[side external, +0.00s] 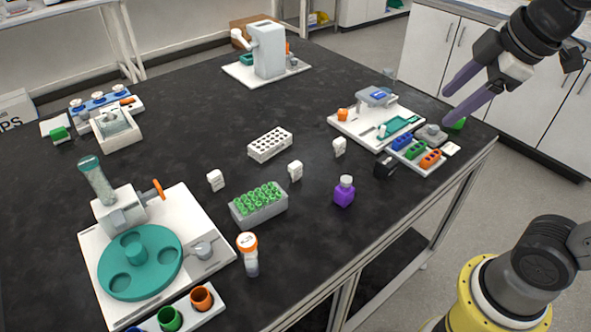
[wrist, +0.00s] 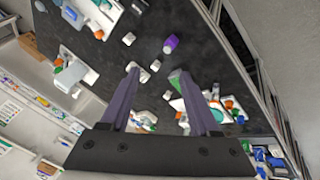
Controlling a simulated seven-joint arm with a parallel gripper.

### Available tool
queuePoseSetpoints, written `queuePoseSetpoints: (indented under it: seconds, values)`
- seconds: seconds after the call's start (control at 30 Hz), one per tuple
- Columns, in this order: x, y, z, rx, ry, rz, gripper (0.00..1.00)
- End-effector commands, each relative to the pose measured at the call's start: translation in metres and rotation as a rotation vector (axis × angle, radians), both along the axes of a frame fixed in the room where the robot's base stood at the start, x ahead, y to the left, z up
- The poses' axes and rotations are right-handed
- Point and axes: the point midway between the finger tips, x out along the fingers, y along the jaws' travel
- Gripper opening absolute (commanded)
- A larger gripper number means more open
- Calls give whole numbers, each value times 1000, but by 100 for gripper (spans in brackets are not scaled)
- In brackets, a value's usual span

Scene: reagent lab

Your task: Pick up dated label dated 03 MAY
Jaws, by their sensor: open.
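Several small white upright blocks stand on the dark bench, which may be the dated labels: one at left centre (side external: 216,180), one at the middle (side external: 295,170), and one farther right (side external: 339,147). No date can be read on any of them, so I cannot tell which says 03 MAY. In the wrist view a white block (wrist: 129,39) lies beyond my fingers. My gripper (side external: 447,108) is open and empty, raised high above the right end of the bench. Its two purple fingers also spread apart in the wrist view (wrist: 158,72).
A purple bottle (side external: 344,193), a green-capped tube rack (side external: 259,205), a white rack (side external: 270,145) and an orange-capped tube (side external: 248,254) stand mid-bench. A teal turntable device (side external: 140,262) is front left. A white tray (side external: 350,126) of tools is at right.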

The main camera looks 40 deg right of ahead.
Motion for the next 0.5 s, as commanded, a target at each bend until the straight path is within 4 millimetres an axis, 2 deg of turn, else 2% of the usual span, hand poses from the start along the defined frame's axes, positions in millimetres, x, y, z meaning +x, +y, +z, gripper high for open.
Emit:
queuePoseSetpoints:
  seconds: [0.1, 0.27, 0.37, 0.5]
  values:
    - [43, 3, 16, -89, 49, 160, 62]
    - [104, 11, 23, -196, 121, 375, 62]
    - [143, 19, 18, -248, 170, 493, 62]
    - [195, 33, -2, -304, 240, 641, 62]
